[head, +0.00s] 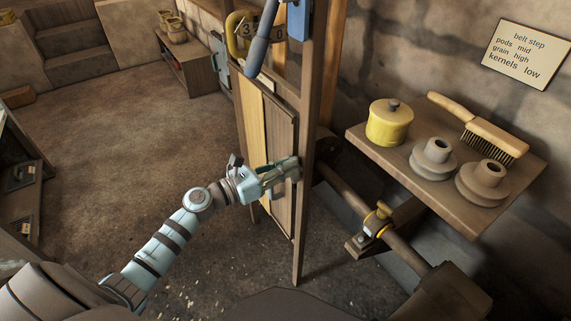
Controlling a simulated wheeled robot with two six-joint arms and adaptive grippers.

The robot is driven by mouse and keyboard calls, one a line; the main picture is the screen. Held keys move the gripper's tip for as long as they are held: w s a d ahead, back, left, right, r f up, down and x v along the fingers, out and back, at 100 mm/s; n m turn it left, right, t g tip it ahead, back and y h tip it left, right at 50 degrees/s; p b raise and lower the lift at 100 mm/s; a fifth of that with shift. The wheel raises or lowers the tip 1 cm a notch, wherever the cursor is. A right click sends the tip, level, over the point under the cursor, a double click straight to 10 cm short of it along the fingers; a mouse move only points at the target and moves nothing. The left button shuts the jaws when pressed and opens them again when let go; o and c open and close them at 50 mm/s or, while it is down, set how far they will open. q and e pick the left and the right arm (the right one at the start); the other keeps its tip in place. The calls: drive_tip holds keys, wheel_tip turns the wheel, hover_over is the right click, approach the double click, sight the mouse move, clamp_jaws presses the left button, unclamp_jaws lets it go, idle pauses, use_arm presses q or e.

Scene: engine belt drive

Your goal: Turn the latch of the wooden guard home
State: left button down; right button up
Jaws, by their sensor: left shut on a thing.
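The wooden guard (283,124) is an upright panel of brown and yellowish boards, standing against a wooden post (306,145). My left gripper (286,172) reaches in from the left and is shut at the guard's right edge, beside the post. It is closed on the latch there, which its fingers mostly hide, so I cannot tell the latch's angle. My right gripper is not in view.
A shelf (400,157) at right holds a yellow pot (389,122), a brush (480,128) and two stepped pulleys (433,158). A shaft (348,192) runs below it. A blue-grey lever (262,45) stands above the guard. Open floor lies left.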

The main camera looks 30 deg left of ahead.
use_arm(q)
drive_tip(key=shift+w+a+f+n+p, duration=0.3)
drive_tip(key=shift+n+p, duration=0.6)
drive_tip(key=shift+n, duration=1.7)
drive_tip(key=shift+w+a+f+n+p, duration=0.1)
drive_tip(key=shift+a+f+n+p, duration=0.55)
drive_tip(key=shift+n, duration=1.95)
drive_tip(key=shift+w+f+n+p, duration=0.2)
drive_tip(key=shift+n+p, duration=0.95)
drive_tip(key=shift+n, duration=1.45)
drive_tip(key=c, duration=1.6)
unclamp_jaws()
drive_tip(key=shift+f, duration=0.1)
